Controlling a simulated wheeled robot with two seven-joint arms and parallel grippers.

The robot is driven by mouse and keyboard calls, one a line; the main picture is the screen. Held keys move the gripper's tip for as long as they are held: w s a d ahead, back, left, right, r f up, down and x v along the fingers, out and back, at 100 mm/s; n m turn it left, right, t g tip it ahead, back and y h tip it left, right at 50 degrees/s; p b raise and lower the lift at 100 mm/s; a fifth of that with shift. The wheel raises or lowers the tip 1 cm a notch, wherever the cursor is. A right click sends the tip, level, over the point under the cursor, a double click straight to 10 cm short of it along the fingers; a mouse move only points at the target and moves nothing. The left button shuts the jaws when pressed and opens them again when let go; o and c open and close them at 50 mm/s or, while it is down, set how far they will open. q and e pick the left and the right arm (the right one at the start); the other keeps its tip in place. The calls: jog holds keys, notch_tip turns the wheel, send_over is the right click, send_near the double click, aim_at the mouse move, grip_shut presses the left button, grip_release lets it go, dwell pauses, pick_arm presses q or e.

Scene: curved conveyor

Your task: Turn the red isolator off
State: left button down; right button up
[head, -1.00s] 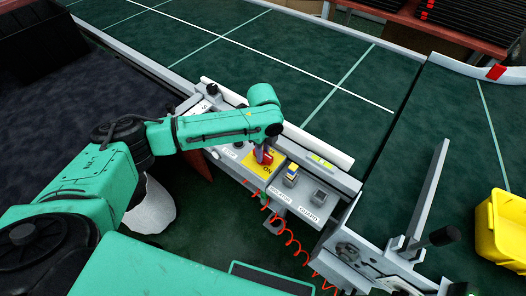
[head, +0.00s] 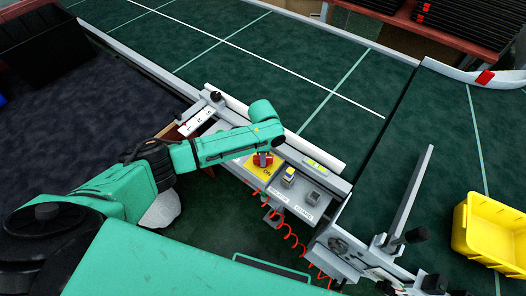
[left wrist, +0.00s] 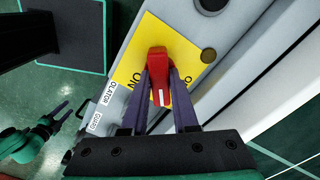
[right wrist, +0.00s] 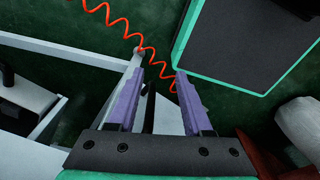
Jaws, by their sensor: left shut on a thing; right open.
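The red isolator (head: 262,159) is a red handle on a yellow plate (head: 259,173) marked ON, set in the grey control panel. In the left wrist view the red handle (left wrist: 159,72) stands between the purple fingers of my left gripper (left wrist: 160,85), which is shut on it. A white mark shows on the handle's near end. In the head view my left forearm covers part of the panel. My right gripper (right wrist: 154,88) shows in the right wrist view with its purple fingers apart and nothing between them.
A yellow bin (head: 490,230) stands at the right. The green conveyor (head: 330,60) behind is clear.

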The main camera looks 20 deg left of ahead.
pick_arm(q)
jog(key=n+p, duration=0.3)
jog(key=n, duration=0.2)
jog(key=shift+r+n+p, duration=0.15)
jog(key=shift+n+p, duration=0.15)
jog(key=shift+p, duration=0.05)
jog(key=n+p, duration=0.2)
jog(key=n, duration=0.2)
jog(key=shift+n, duration=0.3)
jog(key=shift+w, duration=0.1)
jog(key=c, duration=0.7)
grip_release()
notch_tip(320, 180, up, 14)
jog(key=shift+r, duration=0.15)
